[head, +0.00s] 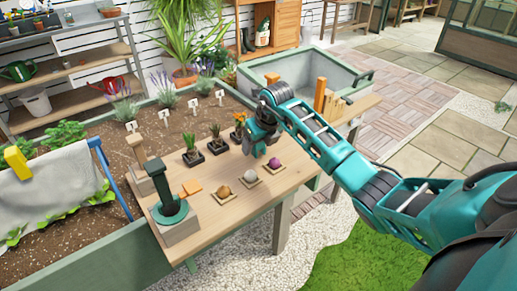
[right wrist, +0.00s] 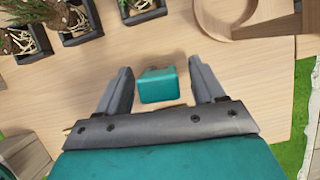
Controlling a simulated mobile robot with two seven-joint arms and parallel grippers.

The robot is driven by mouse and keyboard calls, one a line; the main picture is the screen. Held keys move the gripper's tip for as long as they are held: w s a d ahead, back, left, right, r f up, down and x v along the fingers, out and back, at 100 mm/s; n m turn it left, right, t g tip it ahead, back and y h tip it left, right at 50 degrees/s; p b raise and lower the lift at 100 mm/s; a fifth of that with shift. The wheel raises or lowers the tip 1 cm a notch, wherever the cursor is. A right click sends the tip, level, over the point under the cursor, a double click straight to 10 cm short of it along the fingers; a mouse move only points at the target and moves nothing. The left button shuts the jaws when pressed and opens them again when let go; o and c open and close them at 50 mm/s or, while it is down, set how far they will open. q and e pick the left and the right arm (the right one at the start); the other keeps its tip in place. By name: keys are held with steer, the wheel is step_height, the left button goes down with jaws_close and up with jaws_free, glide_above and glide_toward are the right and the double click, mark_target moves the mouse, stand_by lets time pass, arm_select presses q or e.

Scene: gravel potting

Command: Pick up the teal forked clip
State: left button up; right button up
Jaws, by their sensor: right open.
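The teal forked clip (right wrist: 158,85) shows in the right wrist view as a small teal block above the pale wooden table top. Its prongs cannot be made out from here. My right gripper (right wrist: 160,88) is open, with one finger on each side of the clip and a visible gap at both sides. In the head view my right gripper (head: 254,148) points down over the back right of the wooden table (head: 235,197) and hides the clip. My left gripper is not in view.
Small potted plants in black trays (head: 193,157) stand left of my right gripper.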

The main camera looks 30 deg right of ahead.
steer(key=c, duration=0.9)
